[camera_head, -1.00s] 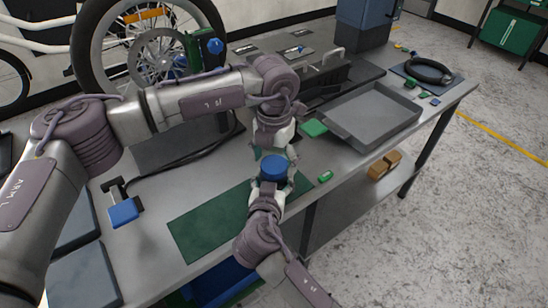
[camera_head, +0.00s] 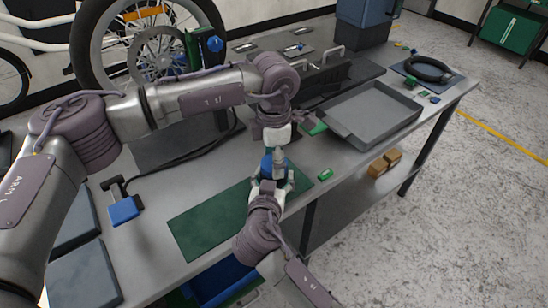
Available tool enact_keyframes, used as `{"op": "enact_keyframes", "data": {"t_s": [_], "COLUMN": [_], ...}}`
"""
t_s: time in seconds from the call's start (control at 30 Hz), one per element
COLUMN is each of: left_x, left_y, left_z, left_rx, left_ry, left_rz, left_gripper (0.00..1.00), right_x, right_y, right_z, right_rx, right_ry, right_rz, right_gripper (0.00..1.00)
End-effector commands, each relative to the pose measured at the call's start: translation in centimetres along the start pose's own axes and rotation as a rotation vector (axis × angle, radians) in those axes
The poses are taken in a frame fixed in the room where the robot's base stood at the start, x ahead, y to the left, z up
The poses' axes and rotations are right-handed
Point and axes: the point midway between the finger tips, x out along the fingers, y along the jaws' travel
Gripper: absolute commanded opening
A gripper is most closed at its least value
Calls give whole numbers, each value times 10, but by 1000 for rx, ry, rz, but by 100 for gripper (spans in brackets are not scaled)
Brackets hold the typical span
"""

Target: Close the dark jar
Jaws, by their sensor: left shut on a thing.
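The jar's blue lid (camera_head: 266,163) shows near the front edge of the workbench, between my two grippers. My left gripper (camera_head: 278,158) reaches down from above and is shut on the lid, covering its right part. My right gripper (camera_head: 271,184) comes from the front, just below the lid, with its fingers on both sides of the dark jar. The jar's body is almost wholly hidden by the grippers, so how the lid sits on it cannot be made out.
A green mat (camera_head: 212,220) lies left of the jar. A small green piece (camera_head: 325,174) lies to the right. A grey tray (camera_head: 375,112) stands farther right. A blue-headed tool (camera_head: 124,210) lies at left. A bike wheel (camera_head: 100,50) rises behind.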

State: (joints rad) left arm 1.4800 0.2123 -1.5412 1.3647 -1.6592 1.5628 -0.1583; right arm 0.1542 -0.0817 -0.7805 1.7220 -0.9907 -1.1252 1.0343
Motion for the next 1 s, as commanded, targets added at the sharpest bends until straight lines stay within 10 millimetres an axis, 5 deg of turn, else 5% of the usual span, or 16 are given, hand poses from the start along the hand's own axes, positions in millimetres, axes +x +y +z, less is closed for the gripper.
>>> {"op": "enact_keyframes", "data": {"t_s": [0.03, 0.07, 0.23, 0.67, 1.0], "left_x": [0, 0, 0, -8, -76], "left_y": [1, 1, 0, 1, 1], "left_z": [0, 0, 0, 0, 1], "left_rx": [-2, -3, -4, -5, -5], "left_ry": [-1, -1, 0, -2, -3], "left_rz": [1, 1, 1, 1, 4], "left_gripper": [21, 64, 92, 92, 92], "right_x": [0, 0, 0, 0, 0], "right_y": [0, 0, 0, 0, 0], "right_z": [0, 0, 0, 0, 0], "right_rx": [0, 0, 0, 0, 0], "right_ry": [0, 0, 0, 0, 0], "right_rz": [0, 0, 0, 0, 0], "right_gripper": [0, 0, 0, 0, 0]}}
